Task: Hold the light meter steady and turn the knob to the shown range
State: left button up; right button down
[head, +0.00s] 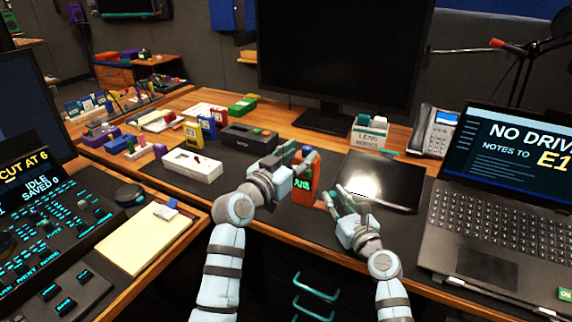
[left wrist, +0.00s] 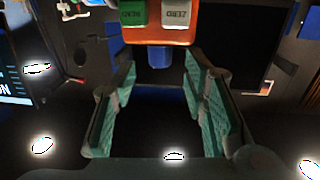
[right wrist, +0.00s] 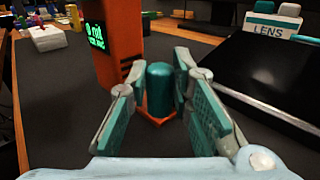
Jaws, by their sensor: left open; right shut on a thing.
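The orange light meter (head: 303,188) stands upright on the dark desk mat, its green display facing me. In the left wrist view its body (left wrist: 205,28) shows a green and a white button, with a blue part (left wrist: 159,57) below them. My left gripper (head: 298,163) is open at the meter's upper part; its fingers (left wrist: 161,78) have empty space between them. My right gripper (head: 331,197) is low at the meter's right side. The display text is too small to read surely.
A black tablet-like panel (head: 377,181) lies close right of my right gripper. A white box (head: 188,164) and a dark device (head: 248,139) stand left. A lens-wipes box (head: 369,133), phone (head: 433,132) and laptop (head: 490,215) are farther right. A monitor (head: 330,55) stands behind.

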aim_at(305, 150)
pick_arm(q)
jog(key=v, duration=0.9)
jog(key=shift+s, duration=0.15)
jog(key=x, duration=1.3)
jog(key=shift+w, duration=0.25)
jog(key=shift+d, duration=0.1)
grip_shut()
